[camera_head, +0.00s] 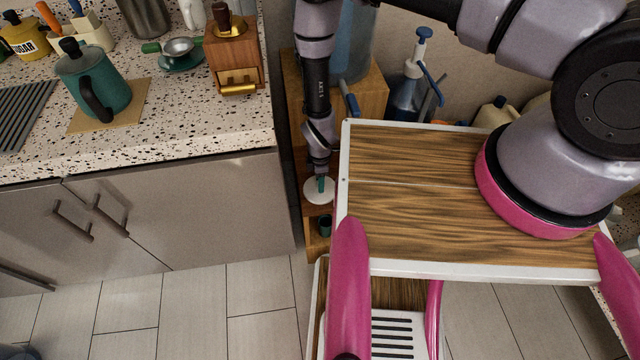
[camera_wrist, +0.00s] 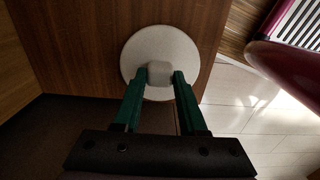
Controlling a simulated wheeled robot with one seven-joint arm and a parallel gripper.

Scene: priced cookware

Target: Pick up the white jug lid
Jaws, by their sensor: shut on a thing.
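The white jug lid (camera_wrist: 188,53) is a round white disc with a small block-like knob. In the wrist view, the green fingers of my gripper (camera_wrist: 160,80) are on both sides of the knob, shut on it. In the head view, the lid (camera_head: 313,193) shows beside the left edge of my wooden-topped base, with my gripper (camera_head: 320,184) above it. The lid is over or close to a brown wooden surface. I cannot tell whether it touches that surface.
A speckled counter (camera_head: 190,130) at left holds a teal kettle (camera_head: 97,80) and a wooden grinder (camera_head: 233,50). A blue-topped spray bottle (camera_head: 408,90) stands behind my base. Tiled floor (camera_head: 190,310) is clear at front left.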

